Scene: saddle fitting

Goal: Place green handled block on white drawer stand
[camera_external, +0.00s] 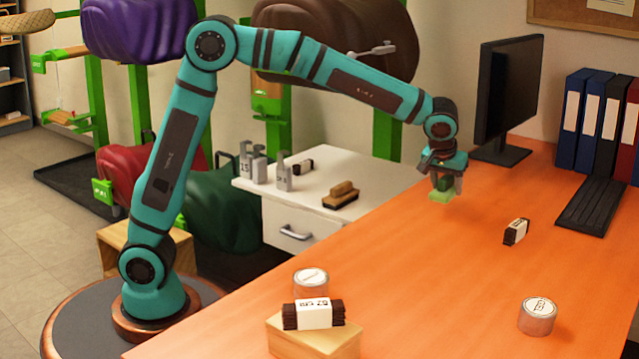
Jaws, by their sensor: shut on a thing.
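My gripper (444,182) is above the far part of the orange desk, left of the monitor. It points down and is shut on a small green block (439,197), held just below the jaws. The jaws hide its upper part, so I cannot make out a handle. The block looks raised above the desk, but the exact gap is hard to tell. The white drawer stand (265,190) is left of the gripper, beyond the desk's left edge. Its front has a drawer with a metal handle.
The desk (430,290) holds a wooden block with a bundle (313,314), two tins (537,316), another bundle (516,231), a monitor (508,90), a keyboard (590,206) and binders.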

